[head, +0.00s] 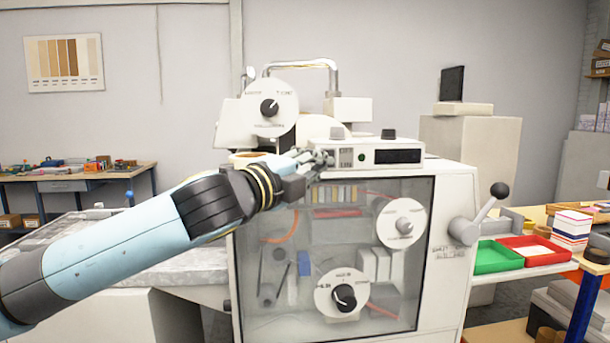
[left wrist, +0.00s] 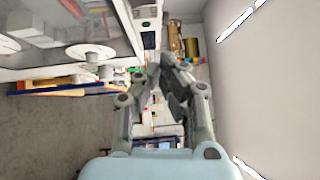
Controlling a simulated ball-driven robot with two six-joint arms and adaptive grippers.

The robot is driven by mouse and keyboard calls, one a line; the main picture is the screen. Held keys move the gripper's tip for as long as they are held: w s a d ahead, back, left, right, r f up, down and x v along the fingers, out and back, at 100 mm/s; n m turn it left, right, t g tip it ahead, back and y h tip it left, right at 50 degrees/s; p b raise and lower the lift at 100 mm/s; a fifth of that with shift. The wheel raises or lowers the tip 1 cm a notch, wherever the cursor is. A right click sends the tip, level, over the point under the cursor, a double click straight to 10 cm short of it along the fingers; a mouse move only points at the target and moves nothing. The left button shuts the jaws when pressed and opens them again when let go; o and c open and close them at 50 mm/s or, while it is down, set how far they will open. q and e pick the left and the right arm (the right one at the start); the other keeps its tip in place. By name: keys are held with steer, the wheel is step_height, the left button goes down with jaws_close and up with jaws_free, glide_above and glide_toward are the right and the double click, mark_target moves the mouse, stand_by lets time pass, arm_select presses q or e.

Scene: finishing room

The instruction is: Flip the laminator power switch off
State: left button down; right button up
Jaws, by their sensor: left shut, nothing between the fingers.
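The laminator (head: 450,205) is a large pale machine with a clear front door and round dials. My right gripper is not in view.
A large dial (head: 269,108) and a metal pipe stand above the laminator's left part. A lever with a black ball (head: 499,190) sticks out on its right. A green tray (head: 497,258) and a red tray (head: 530,252) lie on the right bench. A workbench (head: 75,180) stands far left.

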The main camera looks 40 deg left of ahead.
arm_select(q)
steer(key=s, duration=0.3)
steer(key=shift+d+r, duration=0.1)
steer(key=shift+r, duration=0.05)
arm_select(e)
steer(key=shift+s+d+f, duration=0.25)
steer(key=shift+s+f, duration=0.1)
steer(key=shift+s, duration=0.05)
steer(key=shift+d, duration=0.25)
